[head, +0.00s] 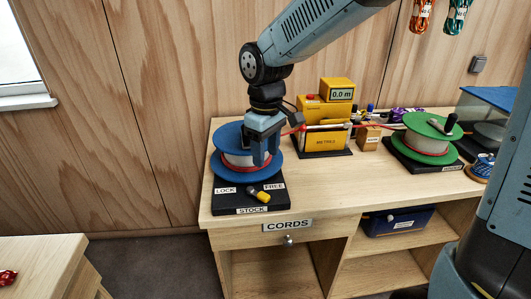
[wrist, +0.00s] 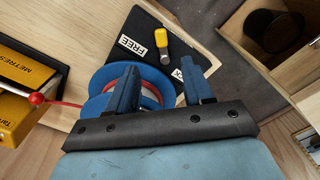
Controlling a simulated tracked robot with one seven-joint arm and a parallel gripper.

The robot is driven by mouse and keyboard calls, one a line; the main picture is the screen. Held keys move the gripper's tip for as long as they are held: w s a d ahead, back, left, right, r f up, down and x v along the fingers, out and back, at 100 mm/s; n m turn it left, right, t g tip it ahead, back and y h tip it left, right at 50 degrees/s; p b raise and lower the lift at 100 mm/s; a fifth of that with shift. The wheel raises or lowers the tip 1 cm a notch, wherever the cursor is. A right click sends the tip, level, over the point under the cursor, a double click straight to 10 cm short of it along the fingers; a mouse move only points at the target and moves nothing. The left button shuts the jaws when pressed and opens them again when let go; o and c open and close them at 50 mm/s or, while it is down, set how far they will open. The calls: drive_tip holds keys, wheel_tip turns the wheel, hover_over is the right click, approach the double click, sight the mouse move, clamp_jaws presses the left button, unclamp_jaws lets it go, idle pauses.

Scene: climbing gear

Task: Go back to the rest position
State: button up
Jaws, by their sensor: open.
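My gripper (head: 255,150) is open. It hangs over the blue reel (head: 227,167) at the left end of the bench, with its fingers close above or at the reel's near right side. In the wrist view the two blue fingers (wrist: 160,84) stand apart, with the blue reel (wrist: 98,108) behind and beside the left one. I cannot tell whether a finger touches it. The reel carries pale and red cord and sits on a black base (head: 231,200) marked LOCK, FREE and STOCK. A yellow-handled lever (head: 262,196) is on that base, near FREE.
A yellow meter (head: 323,128) reading 0.0 m stands right of the reel, with red cord at its left side. A green reel (head: 428,138) stands further right. The bench (head: 330,193) is clear in front of the meter. A separate wooden surface (head: 35,262) is at lower left.

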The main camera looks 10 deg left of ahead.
drive_tip(key=s+d+r+m+t, duration=0.1)
drive_tip(key=d+r+m, duration=0.25)
drive_tip(key=d, duration=0.45)
drive_tip(key=s+d+r+m+t, duration=0.15)
drive_tip(key=d+r, duration=0.25)
drive_tip(key=d, duration=0.4)
drive_tip(key=s+d+r+m+t, duration=0.3)
drive_tip(key=s+d+m, duration=0.3)
drive_tip(key=d, duration=0.7)
drive_tip(key=s, duration=0.2)
drive_tip(key=shift+s+d+r+m, duration=0.35)
drive_tip(key=shift+s+d+m, duration=0.05)
